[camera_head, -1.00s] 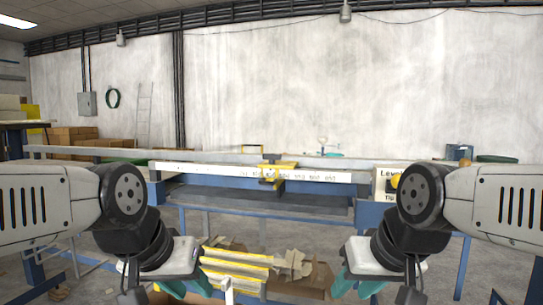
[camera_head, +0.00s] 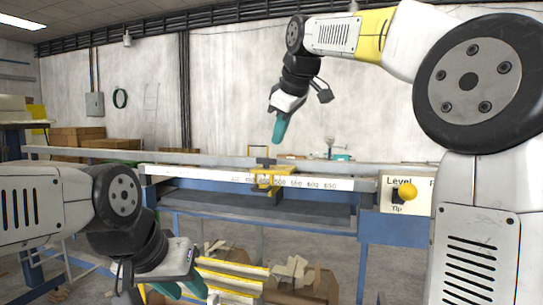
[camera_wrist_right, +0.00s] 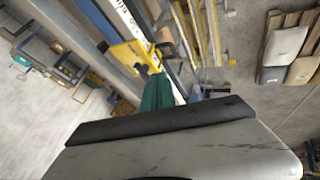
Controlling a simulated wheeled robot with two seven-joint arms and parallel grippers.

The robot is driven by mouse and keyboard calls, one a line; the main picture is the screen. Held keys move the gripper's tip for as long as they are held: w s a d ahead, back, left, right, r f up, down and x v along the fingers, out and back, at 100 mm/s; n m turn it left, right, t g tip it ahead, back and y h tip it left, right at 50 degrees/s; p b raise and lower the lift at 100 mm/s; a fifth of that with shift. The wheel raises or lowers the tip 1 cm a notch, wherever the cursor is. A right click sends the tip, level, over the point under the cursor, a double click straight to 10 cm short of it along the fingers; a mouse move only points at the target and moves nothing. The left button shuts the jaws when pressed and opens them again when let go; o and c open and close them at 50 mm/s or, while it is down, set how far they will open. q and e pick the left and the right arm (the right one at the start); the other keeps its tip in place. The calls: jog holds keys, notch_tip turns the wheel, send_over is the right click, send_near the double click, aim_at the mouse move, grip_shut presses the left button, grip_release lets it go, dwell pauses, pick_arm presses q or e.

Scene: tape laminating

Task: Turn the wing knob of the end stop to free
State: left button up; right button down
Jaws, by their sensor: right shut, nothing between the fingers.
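The yellow end stop (camera_head: 268,181) sits on the white scale rail (camera_head: 215,176) in the middle of the head view. Its dark knob (camera_head: 265,162) shows on top, but its angle is too small to read. In the right wrist view the end stop (camera_wrist_right: 124,55) is at upper left, partly behind my teal fingertips. My right gripper (camera_head: 280,128) is shut and empty, pointing down above the end stop and apart from it in the head view. My left gripper (camera_head: 182,289) is open and empty, low at the left in front of the bench.
A sign panel (camera_head: 397,201) with a yellow ball knob (camera_head: 407,191) stands at the rail's right end. Yellow-edged strips (camera_head: 232,272) and cardboard pieces (camera_head: 290,268) lie low in front. The space above the rail is otherwise clear.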

jog(key=w, duration=0.1)
send_near(268, 167)
notch_tip(268, 167, down, 4)
jog(key=s+a, duration=0.1)
jog(key=a, duration=0.1)
jog(key=w, duration=0.1)
jog(key=w+d, duration=0.1)
jog(key=w, duration=0.1)
jog(key=shift+w+n, duration=0.3)
jog(key=shift+w, duration=0.05)
